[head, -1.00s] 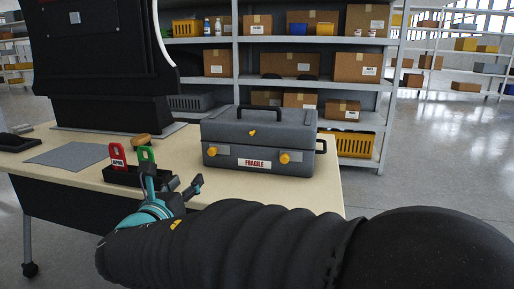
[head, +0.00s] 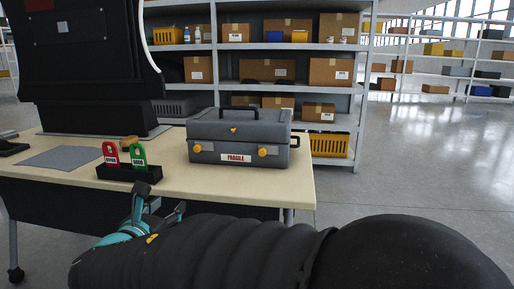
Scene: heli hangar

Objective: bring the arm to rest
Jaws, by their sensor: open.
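My arm, in a black ribbed sleeve, reaches across the bottom of the head view from the right. My gripper (head: 158,205) is at its left end, in front of the table's near edge, open with nothing seen between its fingers. Part of it is hidden behind the teal wrist. Behind it on the table (head: 230,185) stands a black holder (head: 128,174) with a red tag (head: 110,155) and a green tag (head: 138,156) upright in it. My gripper appears apart from the holder and tags.
A grey case (head: 240,137) marked FRAGILE stands on the table right of the holder. A grey mat (head: 62,157) and a large black machine (head: 88,70) are at left. Shelves (head: 258,46) with boxes stand behind. The floor (head: 420,150) at right is clear.

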